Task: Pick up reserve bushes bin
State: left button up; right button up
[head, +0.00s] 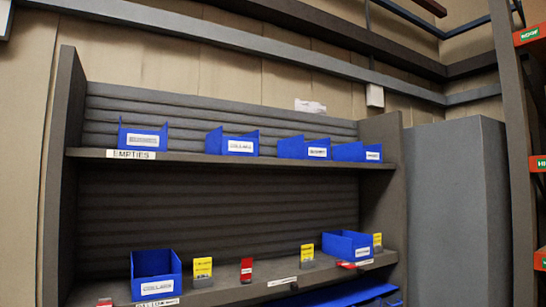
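No gripper shows in the head view. Several blue bins with white labels stand on a dark grey shelf unit. On the upper shelf are a bin at the left (143,133), a second bin (231,141), a third bin (304,148) and a fourth bin at the right (358,152). On the lower shelf are a bin at the left (155,275) and a bin at the right (347,245). The labels are too blurred to tell for sure which bin is the reserve bushes bin. The second upper bin and the lower left bin seem to read "COLLARS".
The upper shelf (240,161) carries an "EMPTIES" label (131,155) at its left. Yellow cards (203,267) and red cards (247,270) stand on the lower shelf. More blue shows below it (345,294). A grey cabinet (455,210) and orange racking (523,180) stand right.

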aim_at(295, 148)
jog(key=i+l+u, duration=0.25)
jog(key=l, duration=0.4)
jog(key=i+l+u, duration=0.15)
jog(key=l, duration=0.2)
jog(key=i+l+u, duration=0.15)
jog(key=l, duration=0.25)
jog(key=i+l+u, duration=0.15)
jog(key=l, duration=0.2)
